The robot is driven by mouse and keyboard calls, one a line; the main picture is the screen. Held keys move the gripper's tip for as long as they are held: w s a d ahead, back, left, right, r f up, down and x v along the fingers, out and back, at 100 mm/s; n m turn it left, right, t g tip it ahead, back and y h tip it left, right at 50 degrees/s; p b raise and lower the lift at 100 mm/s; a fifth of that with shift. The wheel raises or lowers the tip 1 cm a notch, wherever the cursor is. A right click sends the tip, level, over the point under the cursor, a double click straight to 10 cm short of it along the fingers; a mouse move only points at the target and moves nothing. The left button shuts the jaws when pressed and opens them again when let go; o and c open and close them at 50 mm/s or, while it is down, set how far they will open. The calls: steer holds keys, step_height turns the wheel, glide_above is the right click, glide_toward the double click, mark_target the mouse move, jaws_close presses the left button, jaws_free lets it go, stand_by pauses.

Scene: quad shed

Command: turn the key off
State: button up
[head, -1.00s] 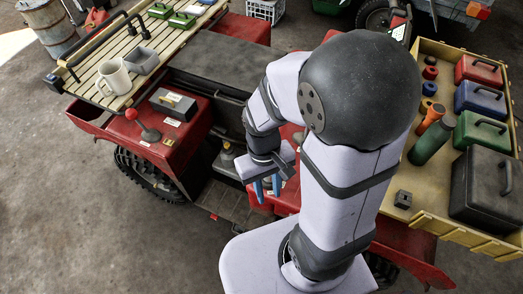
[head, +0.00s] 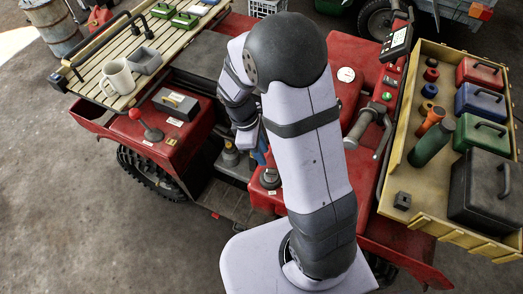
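I cannot make out the key for certain. A small dark round fitting (head: 270,179) with a pale label below it sits on the red body of the quad, just left of my arm. My gripper (head: 262,156) is above that fitting in the picture, apart from it as far as I can see. Its blue fingers are partly hidden by my arm, so I cannot tell how far they are parted or whether they hold anything.
A round gauge (head: 346,74), a green button (head: 386,97) and a handlebar grip (head: 365,125) lie right of my arm. A red-knobbed lever (head: 146,127) stands at left. A yellow tray (head: 450,232) carries cases.

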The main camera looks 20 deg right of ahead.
mark_target(270, 170)
steer(key=shift+f, duration=0.1)
steer(key=b+x, duration=0.7)
steer(key=shift+f, duration=0.1)
steer(key=shift+b+x, duration=1.05)
steer(key=shift+x, duration=0.8)
steer(key=shift+s, duration=0.1)
jaws_close()
